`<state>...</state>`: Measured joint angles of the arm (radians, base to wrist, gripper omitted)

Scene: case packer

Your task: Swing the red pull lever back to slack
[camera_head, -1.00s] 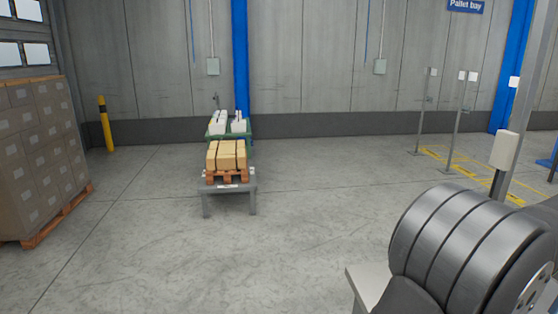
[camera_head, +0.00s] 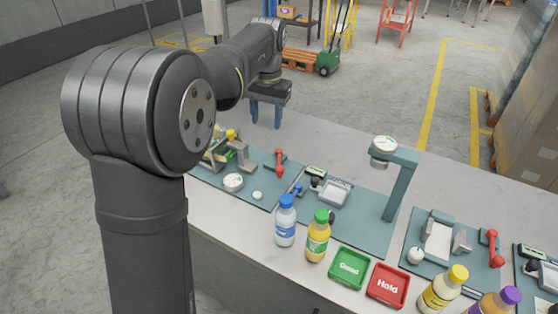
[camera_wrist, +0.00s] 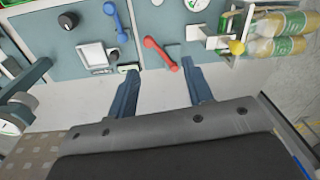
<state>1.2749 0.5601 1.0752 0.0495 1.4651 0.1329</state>
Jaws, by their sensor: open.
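A red lever (camera_head: 280,163) with rounded ends stands on the teal station panel near the bench's far edge; it also shows in the wrist view (camera_wrist: 160,53), slanting down to the right. My gripper (camera_head: 265,122) is open and empty, beyond the lever in the head view. In the wrist view, its blue fingers (camera_wrist: 160,68) sit on either side of the lever's near end in the picture, without visible contact; the height between them is hard to tell. Another red lever (camera_head: 492,247) is on a station at the right.
A blue lever (camera_wrist: 116,20) and a small square device (camera_wrist: 95,56) are beside the red lever. A fixture with bottles (camera_wrist: 275,30) lies right of it in the wrist view. A teal gauge stand (camera_head: 402,185), loose bottles, green tray (camera_head: 349,267) and red tray (camera_head: 388,285) occupy the bench.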

